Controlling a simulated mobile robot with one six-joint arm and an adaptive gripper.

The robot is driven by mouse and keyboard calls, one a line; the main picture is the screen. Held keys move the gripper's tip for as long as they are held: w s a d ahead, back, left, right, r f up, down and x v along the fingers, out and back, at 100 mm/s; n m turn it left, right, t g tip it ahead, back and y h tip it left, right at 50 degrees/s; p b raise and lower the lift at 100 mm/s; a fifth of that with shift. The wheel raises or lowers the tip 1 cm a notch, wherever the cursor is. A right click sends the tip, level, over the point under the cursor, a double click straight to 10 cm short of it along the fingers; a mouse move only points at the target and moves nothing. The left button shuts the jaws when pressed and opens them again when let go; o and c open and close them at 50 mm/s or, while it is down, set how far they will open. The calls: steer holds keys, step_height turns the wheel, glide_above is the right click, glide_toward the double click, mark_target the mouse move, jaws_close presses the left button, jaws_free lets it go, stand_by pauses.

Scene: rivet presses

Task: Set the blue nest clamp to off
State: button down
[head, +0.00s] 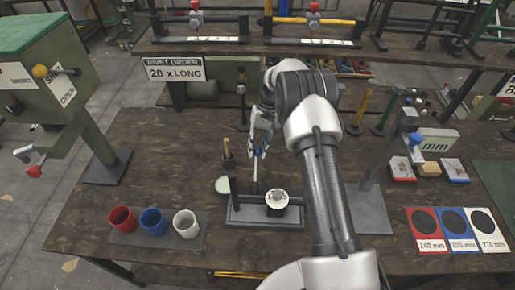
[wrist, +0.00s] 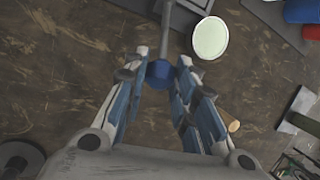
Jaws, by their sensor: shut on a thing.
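The nest clamp's blue ball knob (wrist: 160,73) sits between my fingers in the wrist view, at the end of a grey lever rod (wrist: 179,25). My gripper (head: 257,152) is shut on this knob, which is mostly hidden in the head view. The lever rod stands nearly upright from the dark nest base (head: 240,216) on the wooden bench. A white round part (head: 277,199) sits on the base to the right of the rod. Any off mark for the clamp is not readable.
A wooden-handled post (head: 228,150) stands close left of my gripper. Red (head: 122,218), blue (head: 153,221) and white (head: 186,223) cups stand at left. A press column (head: 378,150) stands right of my arm.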

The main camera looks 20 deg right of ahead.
steer(key=shift+w+d+f, duration=0.25)
steer(key=shift+f, duration=0.1)
steer(key=c, duration=1.7)
jaws_free()
steer(key=shift+o, duration=1.3)
steer(key=shift+w+d+f, duration=0.1)
steer(key=shift+w+f, duration=0.1)
steer(key=shift+w, duration=0.15)
steer(key=shift+o, duration=0.7)
steer(key=shift+s+r, duration=0.15)
steer(key=v, duration=1.2)
steer(key=shift+r, duration=0.1)
